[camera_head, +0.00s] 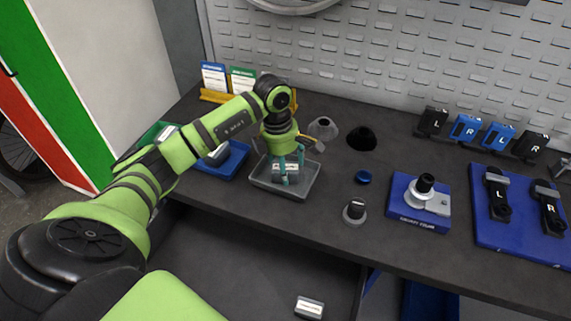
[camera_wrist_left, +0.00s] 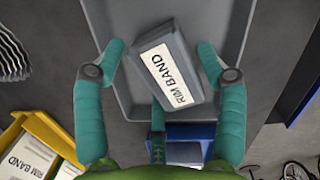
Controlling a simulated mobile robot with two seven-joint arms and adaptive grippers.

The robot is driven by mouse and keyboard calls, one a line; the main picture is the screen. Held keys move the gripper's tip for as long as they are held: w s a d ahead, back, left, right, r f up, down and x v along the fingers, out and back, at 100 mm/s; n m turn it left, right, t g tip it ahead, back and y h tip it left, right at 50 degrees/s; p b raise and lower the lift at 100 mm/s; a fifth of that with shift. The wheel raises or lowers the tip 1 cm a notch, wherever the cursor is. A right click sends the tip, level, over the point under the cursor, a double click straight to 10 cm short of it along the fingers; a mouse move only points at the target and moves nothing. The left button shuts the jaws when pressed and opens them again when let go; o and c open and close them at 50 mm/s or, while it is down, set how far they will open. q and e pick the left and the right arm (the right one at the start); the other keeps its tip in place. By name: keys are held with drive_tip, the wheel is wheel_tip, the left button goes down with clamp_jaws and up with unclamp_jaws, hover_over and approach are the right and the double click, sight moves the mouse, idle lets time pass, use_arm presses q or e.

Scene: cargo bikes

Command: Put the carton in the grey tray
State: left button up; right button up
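The grey tray (camera_head: 262,186) stands on the dark bench, below my left gripper (camera_head: 290,178). A dark grey carton with a white RIM BAND label (camera_wrist_left: 165,75) lies turned at an angle over the tray's floor in the left wrist view. In the head view this carton (camera_head: 279,167) shows partly behind the teal fingers. In the left wrist view my left gripper (camera_wrist_left: 160,47) has its fingers spread on either side of the carton, with a gap at the left; contact at the right is unclear. My right gripper is not in view.
A blue tray (camera_head: 233,163) holding a carton stands left of the grey tray. Another carton (camera_head: 310,306) lies lower down at the front. A grey cone (camera_head: 323,128), a black round piece (camera_head: 362,138) and a knob (camera_head: 354,211) stand to the right.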

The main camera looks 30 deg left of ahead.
use_arm(q)
drive_tip(key=shift+r, duration=0.45)
wheel_tip(320, 180, up, 11)
drive_tip(key=a+b, duration=0.1)
drive_tip(key=b, duration=0.1)
drive_tip(key=shift+s+r+b, duration=0.15)
drive_tip(key=shift+s+b, duration=0.15)
drive_tip(key=shift+s, duration=0.1)
